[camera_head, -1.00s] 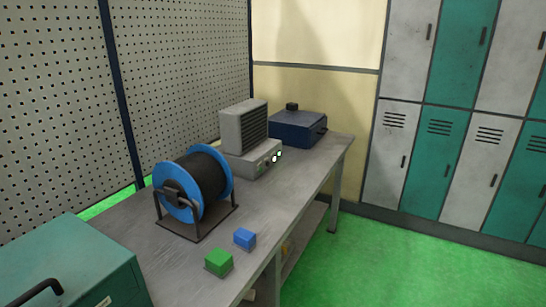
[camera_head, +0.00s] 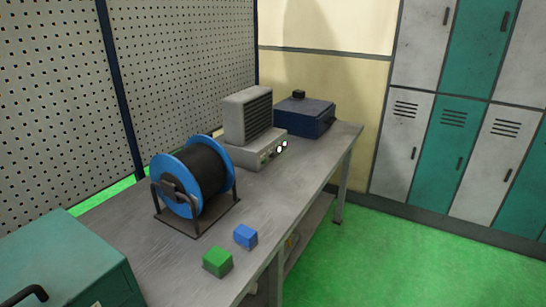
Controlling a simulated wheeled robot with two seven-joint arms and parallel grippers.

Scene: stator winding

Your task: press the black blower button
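A grey blower unit (camera_head: 248,117) with a dark slatted front stands on a light grey base box (camera_head: 257,153) towards the far end of the workbench. The box's front panel carries small light round spots and a small green spot; a black button cannot be made out clearly at this size. A dark blue box (camera_head: 305,117) with a black knob (camera_head: 298,94) on top stands behind it, at the bench's far end. Neither of my grippers shows in the view.
The grey workbench (camera_head: 275,206) holds a blue-flanged cable reel (camera_head: 183,183), a green cube (camera_head: 217,262), a blue cube (camera_head: 245,236) and a teal cabinet (camera_head: 75,262). Pegboard (camera_head: 180,70) lines the left. Lockers (camera_head: 440,150) stand right; the green floor (camera_head: 400,265) is clear.

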